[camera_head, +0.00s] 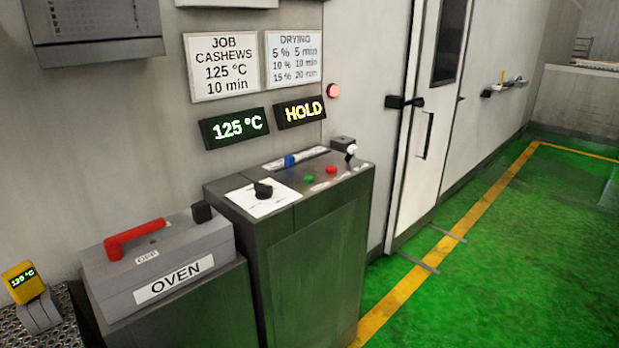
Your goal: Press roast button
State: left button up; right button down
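A grey control console (315,235) stands against the wall, with controls on its sloped top. A green button (309,179) and a red button (331,170) sit near its middle right. Their small labels are too small to read, so I cannot tell which is the roast button. A black knob (263,190) sits on a white dial plate at the left. A blue slider (289,160) is in a track at the back. A white-tipped lever (351,151) stands at the right end. Neither of my grippers is in view.
A grey box labelled OVEN (172,272) with a red handle stands left of the console. Wall displays read 125 °C (235,128) and HOLD (301,112). A red lamp (333,91) is lit. Green floor (500,250) lies open at the right.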

aim_at(308, 179)
jog(key=u, duration=0.4)
jog(key=i+l+u, duration=0.35)
jog(key=l+u, duration=0.2)
jog(key=i+l+u, duration=0.1)
jog(key=l+u, duration=0.15)
jog(key=l, duration=0.2)
jog(key=i+l, duration=0.1)
jog(key=l, duration=0.35)
jog(key=i+l, duration=0.1)
jog(key=l, duration=0.4)
jog(key=i+u, duration=0.05)
